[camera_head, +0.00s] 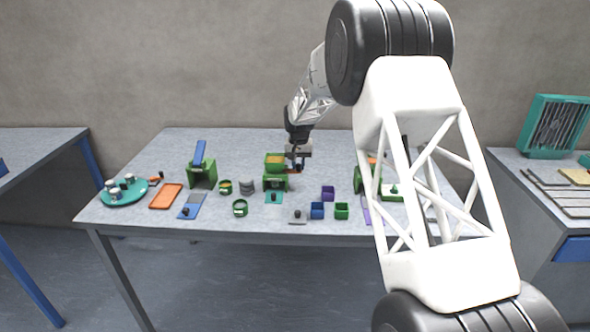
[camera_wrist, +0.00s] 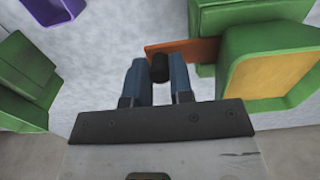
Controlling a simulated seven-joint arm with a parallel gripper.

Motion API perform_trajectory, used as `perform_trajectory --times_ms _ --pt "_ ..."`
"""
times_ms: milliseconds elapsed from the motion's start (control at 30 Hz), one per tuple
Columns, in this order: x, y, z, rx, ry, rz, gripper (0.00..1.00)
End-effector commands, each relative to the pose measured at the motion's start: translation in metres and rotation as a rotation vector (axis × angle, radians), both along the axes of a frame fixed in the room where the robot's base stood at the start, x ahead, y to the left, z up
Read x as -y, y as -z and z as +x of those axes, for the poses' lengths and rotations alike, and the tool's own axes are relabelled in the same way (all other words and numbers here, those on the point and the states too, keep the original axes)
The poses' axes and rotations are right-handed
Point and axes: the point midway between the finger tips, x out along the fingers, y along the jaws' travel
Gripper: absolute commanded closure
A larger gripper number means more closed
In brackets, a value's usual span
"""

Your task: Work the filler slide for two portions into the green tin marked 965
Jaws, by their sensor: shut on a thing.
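A green filler (camera_head: 276,182) stands mid-table, with yellow-orange powder in its hopper (camera_head: 275,159). An orange slide (camera_head: 295,171) sticks out of its side; it also shows in the wrist view (camera_wrist: 200,50). My gripper (camera_head: 296,164) is beside the filler. In the wrist view (camera_wrist: 159,72) its two fingers are shut on the slide's black knob (camera_wrist: 159,66). Two small round green tins stand left of the filler, one behind (camera_head: 225,187) and one nearer the front edge (camera_head: 240,208). No number 965 can be read. The filler's outlet is hidden.
Blue (camera_head: 317,211), green (camera_head: 341,211) and purple (camera_head: 328,193) boxes stand right of the filler. A teal plate with a dark knob (camera_head: 274,198) lies before it. Further left are a grey tin (camera_head: 247,187), a green stand (camera_head: 202,176), an orange tray (camera_head: 165,197) and a teal round tray (camera_head: 122,199).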

Motion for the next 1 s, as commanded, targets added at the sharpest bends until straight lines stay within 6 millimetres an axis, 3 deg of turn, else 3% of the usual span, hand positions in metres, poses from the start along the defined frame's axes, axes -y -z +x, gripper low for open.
perform_trajectory --times_ms 1000 --pt "0.031 0.000 0.000 0.000 0.000 0.000 1.00"
